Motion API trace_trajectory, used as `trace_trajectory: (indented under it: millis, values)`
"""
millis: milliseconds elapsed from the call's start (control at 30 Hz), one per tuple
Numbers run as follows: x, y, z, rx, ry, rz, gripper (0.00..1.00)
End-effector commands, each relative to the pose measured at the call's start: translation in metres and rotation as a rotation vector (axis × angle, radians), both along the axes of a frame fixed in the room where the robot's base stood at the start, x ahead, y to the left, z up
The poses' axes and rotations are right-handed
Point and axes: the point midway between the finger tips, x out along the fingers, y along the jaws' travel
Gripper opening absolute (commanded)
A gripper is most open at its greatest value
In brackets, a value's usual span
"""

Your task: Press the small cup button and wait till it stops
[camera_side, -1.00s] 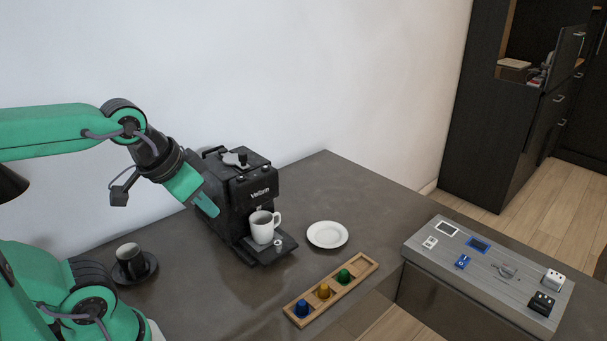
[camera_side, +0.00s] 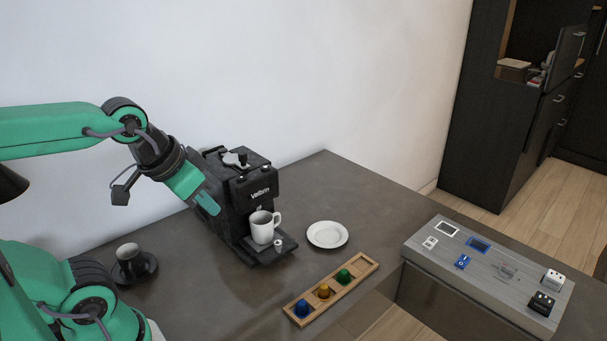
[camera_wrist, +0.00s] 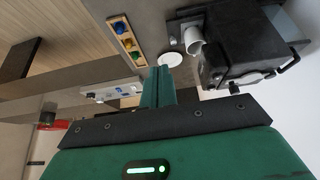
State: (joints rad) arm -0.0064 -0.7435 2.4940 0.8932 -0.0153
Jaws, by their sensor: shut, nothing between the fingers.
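The black coffee machine (camera_side: 255,187) stands on the dark counter near the wall, with a lever on top. It also shows in the wrist view (camera_wrist: 250,45). A white cup (camera_side: 261,228) stands upright on its drip tray (camera_side: 270,253), and shows in the wrist view too (camera_wrist: 193,42). I cannot make out the small cup button. My gripper (camera_side: 208,205) is shut and empty, its tips at the left side of the machine; I cannot tell whether they touch it. In the wrist view the closed green fingers (camera_wrist: 158,85) point toward the white plate.
A white saucer (camera_side: 327,234) lies right of the machine. A wooden tray (camera_side: 330,290) holds blue, yellow and green capsules in front. A dark cup on a dark saucer (camera_side: 137,270) is at left. A grey panel with switches (camera_side: 490,270) is at right.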

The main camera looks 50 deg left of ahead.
Motion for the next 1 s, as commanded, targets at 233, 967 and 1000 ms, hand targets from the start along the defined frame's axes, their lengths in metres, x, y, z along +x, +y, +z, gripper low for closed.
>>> trace_trajectory:
  millis: [233,967,1000]
  values:
    - [0.024,0.014,0.013,-0.056,-0.051,0.154,0.0]
    - [0.126,0.109,0.071,-0.371,-0.347,0.84,0.0]
    - [0.127,0.11,0.071,-0.375,-0.351,0.848,0.0]
